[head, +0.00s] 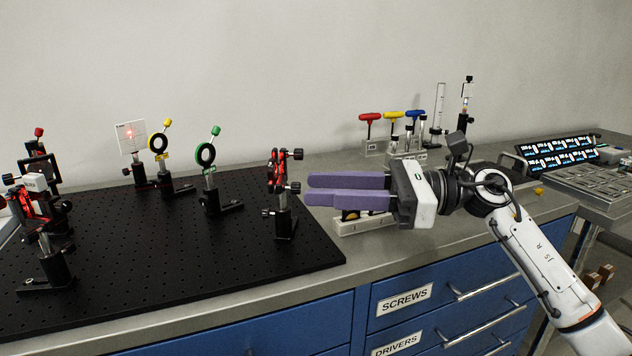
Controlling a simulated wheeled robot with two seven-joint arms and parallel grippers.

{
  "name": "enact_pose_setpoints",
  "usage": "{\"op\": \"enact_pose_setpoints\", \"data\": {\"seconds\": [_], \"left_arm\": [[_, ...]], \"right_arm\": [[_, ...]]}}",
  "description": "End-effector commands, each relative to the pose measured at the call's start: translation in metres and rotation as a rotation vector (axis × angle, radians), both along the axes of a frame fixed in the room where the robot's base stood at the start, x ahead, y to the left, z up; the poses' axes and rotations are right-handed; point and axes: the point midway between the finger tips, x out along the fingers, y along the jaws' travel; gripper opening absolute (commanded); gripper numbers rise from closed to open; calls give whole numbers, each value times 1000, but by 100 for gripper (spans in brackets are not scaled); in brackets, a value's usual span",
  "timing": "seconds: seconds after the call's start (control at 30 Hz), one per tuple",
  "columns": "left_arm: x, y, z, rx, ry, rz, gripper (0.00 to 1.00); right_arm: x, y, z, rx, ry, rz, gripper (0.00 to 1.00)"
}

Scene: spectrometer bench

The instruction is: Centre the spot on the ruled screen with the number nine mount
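The ruled screen (131,137) is a pale upright plate on a black post at the back left of the breadboard. A red spot glows near its middle. A red mirror mount with black knobs (279,175) stands at the board's right end. I cannot read a number nine on either. My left gripper is out of view.
On the black breadboard (150,262), a yellow-marked ring (158,143) and a green-marked ring (205,155) stand on posts. A pale block (362,226) lies under my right gripper. Coloured-handle drivers (393,114) stand behind. The board's front middle is clear.

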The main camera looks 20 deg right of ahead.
Motion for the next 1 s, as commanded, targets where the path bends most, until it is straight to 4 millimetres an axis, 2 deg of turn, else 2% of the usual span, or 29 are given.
{"op": "enact_pose_setpoints", "data": {"seconds": [0.17,0.47,0.67,1.0], "left_arm": [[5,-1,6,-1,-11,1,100],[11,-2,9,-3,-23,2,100],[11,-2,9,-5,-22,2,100],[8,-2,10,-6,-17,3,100]], "right_arm": [[7,14,1,1,0,-1,32],[8,17,0,0,1,-1,32],[8,16,0,0,1,-1,0],[8,16,0,11,28,-1,0]]}}
